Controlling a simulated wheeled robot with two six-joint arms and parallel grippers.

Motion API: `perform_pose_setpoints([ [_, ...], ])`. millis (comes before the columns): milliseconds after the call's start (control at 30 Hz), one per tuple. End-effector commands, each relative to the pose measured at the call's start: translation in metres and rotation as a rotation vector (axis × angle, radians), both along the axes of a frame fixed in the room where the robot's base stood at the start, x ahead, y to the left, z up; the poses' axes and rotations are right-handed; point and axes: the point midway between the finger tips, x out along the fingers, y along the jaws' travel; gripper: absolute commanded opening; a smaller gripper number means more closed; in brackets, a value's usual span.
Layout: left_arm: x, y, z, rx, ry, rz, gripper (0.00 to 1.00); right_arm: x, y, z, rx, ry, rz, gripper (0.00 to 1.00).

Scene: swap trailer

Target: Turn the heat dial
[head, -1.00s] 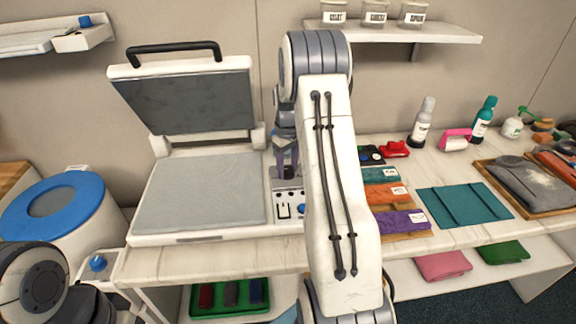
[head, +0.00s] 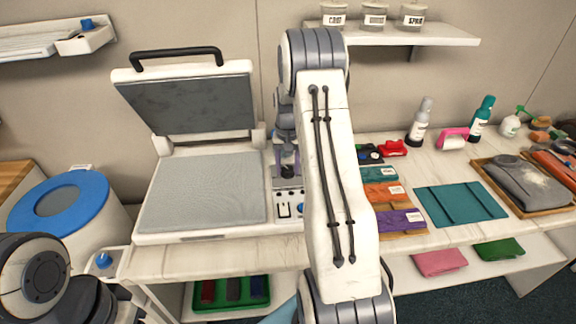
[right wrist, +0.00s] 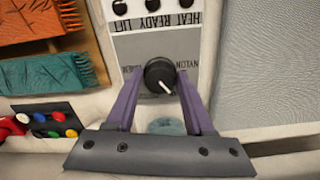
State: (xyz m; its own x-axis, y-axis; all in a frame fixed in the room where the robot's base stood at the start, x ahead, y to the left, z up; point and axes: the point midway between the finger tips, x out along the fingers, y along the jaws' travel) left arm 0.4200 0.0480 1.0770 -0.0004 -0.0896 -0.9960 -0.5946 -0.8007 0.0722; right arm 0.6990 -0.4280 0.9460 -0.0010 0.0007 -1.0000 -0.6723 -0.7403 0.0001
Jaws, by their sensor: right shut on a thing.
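The heat dial (right wrist: 160,76) is a round black knob with a white pointer line, on the press's pale control panel (right wrist: 157,47). In the right wrist view the pointer slants toward the lower right. The purple fingers of my right gripper (head: 287,174) stand on both sides of the dial and are shut on it. In the head view the gripper covers the dial. The heat press (head: 200,195) stands open, its dark upper plate raised over the grey pad. My left gripper is out of view; only part of that arm shows at the lower left.
Small knobs and a blue button (head: 304,208) sit on the panel's front. A bin with a blue rim (head: 60,207) stands left.

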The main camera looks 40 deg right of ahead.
Motion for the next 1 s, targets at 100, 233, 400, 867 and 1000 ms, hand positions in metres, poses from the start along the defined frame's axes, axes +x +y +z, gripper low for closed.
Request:
perform_pose_setpoints([
  [100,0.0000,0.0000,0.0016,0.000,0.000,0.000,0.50,0.0008,-0.0005,0.0013,-0.001,-0.003,-0.038,0.00],
  [233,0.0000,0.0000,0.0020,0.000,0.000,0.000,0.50,0.0009,-0.0005,0.0012,-0.002,-0.004,-0.063,0.00],
  [400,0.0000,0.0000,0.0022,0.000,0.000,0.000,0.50,0.0010,-0.0007,0.0011,-0.002,-0.004,-0.076,0.00],
  [867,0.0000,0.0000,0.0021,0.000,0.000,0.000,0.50,0.0009,-0.0006,0.0009,-0.002,-0.004,-0.075,0.83],
  [1000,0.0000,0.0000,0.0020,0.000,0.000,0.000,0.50,0.0006,-0.0004,0.0006,-0.001,-0.001,-0.075,0.83],
])
